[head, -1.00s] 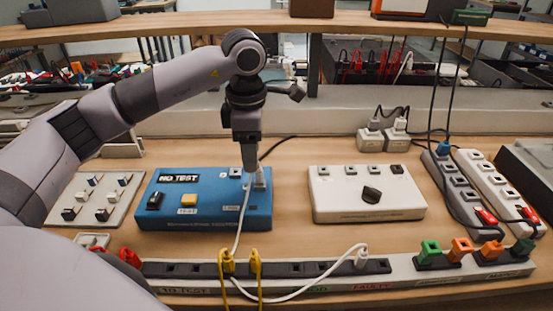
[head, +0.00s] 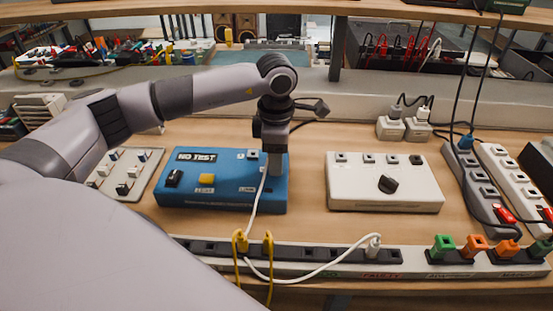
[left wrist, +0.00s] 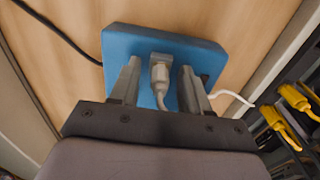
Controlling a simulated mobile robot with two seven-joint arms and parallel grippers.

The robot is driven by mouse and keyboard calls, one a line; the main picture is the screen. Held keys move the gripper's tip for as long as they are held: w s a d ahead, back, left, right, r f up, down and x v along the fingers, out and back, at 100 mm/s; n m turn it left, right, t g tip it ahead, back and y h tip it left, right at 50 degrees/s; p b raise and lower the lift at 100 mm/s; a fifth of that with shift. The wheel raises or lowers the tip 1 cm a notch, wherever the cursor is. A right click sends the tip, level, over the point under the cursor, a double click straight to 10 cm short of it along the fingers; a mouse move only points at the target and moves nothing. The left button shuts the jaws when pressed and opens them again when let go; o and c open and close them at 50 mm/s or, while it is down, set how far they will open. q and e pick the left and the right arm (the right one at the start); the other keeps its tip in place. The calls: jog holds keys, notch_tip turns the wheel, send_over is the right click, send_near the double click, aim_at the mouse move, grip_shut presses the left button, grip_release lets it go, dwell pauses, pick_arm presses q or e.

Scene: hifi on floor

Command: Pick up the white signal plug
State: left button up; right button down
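The white signal plug (left wrist: 160,76) stands in the top of the blue NO TEST box (head: 222,193), near its right end, with a white cable leaving it. My left gripper (left wrist: 160,82) is open. Its two fingers stand on either side of the plug, with a visible gap on each side. In the head view, my left gripper (head: 275,165) points down over the box's right end and hides the plug. The white cable (head: 257,200) runs down toward the long power strip (head: 410,265). My right gripper is not in view.
Another white plug (head: 373,243) and yellow plugs (head: 241,240) sit in the long strip. A white box with a black knob (head: 388,185) stands right of the blue box, with bare wood between. Upright power strips (head: 470,180) with cables stand further right.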

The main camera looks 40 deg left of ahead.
pick_arm(q)
grip_shut()
jog(key=shift+r, duration=0.15)
